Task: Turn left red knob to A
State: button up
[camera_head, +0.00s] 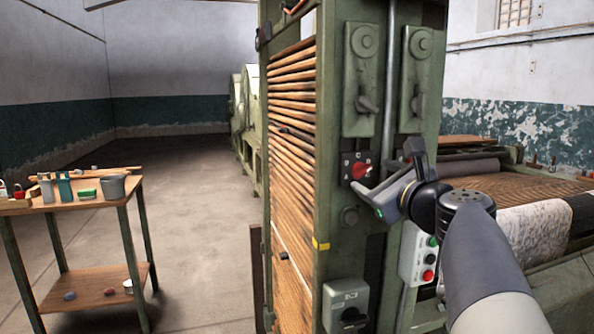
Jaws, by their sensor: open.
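A red knob (360,170) sits on a dark square plate on the front of the green machine column (320,210). Small pale marks show around it, too small to read with certainty. My gripper (372,192) is just to the right of and below the knob, at the end of my grey arm. Its jaws are open, and one finger reaches left under the plate. Whether a finger touches the knob cannot be told. The gripper hides part of the area right of the plate.
Two grey lever handles (367,104) (417,104) hang above. A grey switch box (346,305) is below, and a push-button box (417,253) is at lower right. A vertical pipe (390,65) runs between the levers. A wooden cart (110,188) stands left; floor between is clear.

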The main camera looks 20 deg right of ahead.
aim_at(364, 171)
jog(key=shift+w+a, duration=0.1)
jog(key=shift+w, duration=2.05)
jog(key=c, duration=1)
